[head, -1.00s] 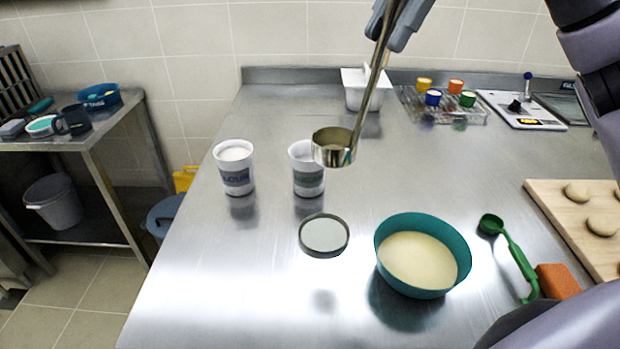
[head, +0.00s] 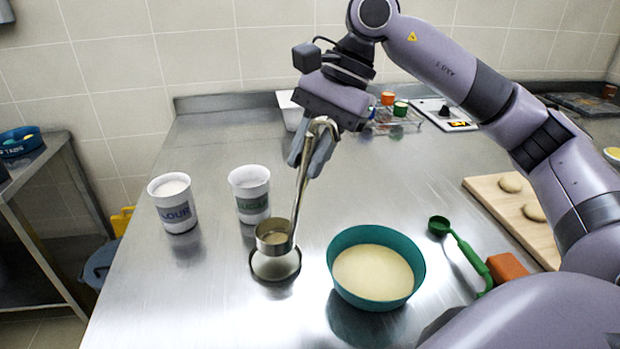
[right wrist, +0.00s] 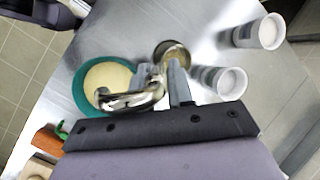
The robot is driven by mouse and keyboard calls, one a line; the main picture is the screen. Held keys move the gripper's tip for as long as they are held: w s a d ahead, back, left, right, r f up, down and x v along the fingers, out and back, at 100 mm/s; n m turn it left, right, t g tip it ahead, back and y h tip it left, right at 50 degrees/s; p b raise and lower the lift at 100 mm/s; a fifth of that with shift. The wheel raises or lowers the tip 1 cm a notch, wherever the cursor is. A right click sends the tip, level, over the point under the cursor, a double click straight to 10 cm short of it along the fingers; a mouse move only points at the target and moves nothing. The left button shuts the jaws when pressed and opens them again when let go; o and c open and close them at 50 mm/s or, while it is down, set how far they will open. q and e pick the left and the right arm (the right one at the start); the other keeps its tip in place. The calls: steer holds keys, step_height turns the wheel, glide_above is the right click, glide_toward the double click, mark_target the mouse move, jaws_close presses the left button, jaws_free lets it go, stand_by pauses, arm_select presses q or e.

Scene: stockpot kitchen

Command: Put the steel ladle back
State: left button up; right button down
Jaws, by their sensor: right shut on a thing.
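The steel ladle (head: 300,195) hangs from my right gripper (head: 311,158), which is shut on its handle below the hooked end. Its cup (head: 274,240) points down and overlaps a round dark-rimmed disc (head: 276,268) on the counter. I cannot tell whether the cup touches the disc. The right wrist view shows the ladle's hooked handle (right wrist: 130,101) and its cup (right wrist: 172,54) beyond the fingers (right wrist: 160,87). A teal bowl (head: 416,262) of pale contents stands just right of the disc. My left gripper is out of view.
A flour cup (head: 176,213) and a sugar cup (head: 251,205) stand left of and behind the ladle. A green scoop (head: 463,247), an orange block (head: 507,267) and a wooden board (head: 500,207) lie to the right. The counter's front left is clear.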

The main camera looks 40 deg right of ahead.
steer(key=shift+f, duration=2.25)
steer(key=c, duration=1)
jaws_free()
steer(key=v, duration=1.2)
